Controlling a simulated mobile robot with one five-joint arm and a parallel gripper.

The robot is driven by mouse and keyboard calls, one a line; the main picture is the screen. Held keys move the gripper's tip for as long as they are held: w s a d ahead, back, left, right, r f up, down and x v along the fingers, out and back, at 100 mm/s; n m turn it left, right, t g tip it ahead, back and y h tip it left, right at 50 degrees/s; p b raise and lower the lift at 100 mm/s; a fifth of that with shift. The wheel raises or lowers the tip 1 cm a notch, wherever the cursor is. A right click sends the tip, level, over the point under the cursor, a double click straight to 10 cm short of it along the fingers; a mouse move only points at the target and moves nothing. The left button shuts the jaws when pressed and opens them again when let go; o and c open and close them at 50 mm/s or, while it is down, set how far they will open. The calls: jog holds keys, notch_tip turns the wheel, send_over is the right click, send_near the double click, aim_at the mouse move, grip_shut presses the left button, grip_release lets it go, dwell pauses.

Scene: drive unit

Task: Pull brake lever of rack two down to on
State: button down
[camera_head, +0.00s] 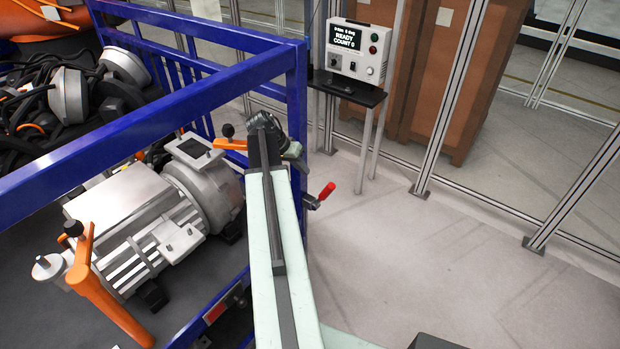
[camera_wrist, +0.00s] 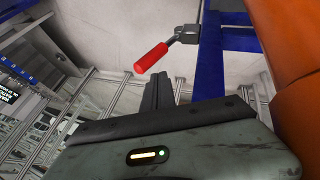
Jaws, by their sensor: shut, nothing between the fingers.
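The brake lever has a red grip (camera_head: 327,191) and sits on the right side of a blue rack post. Its grip slants up and to the right from a dark pivot in the head view. The red grip (camera_wrist: 151,58) and its grey pivot bracket on the blue post also show in the wrist view. My gripper (camera_wrist: 158,85) is shut and empty, with its fingertips just short of the red grip, apparently apart from it. In the head view my arm and wrist reach up beside the post and the fingers cannot be made out.
The blue rack frame (camera_head: 180,122) holds a grey motor (camera_head: 160,215) with orange handles. A control box (camera_head: 357,52) reading "READY COUNT 0" stands on a stand behind. A large orange surface (camera_wrist: 290,70) is close at the wrist view's right. Floor right of the rack is clear.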

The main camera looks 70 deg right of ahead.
jog(key=b, duration=0.9)
send_over(324, 196)
jog(key=w, duration=0.3)
notch_tip(324, 196, down, 8)
jog(key=shift+d+f, duration=0.25)
jog(key=shift+d, duration=0.05)
jog(key=shift+s+p, duration=0.1)
jog(key=shift+p, duration=0.2)
jog(key=shift+a, duration=0.15)
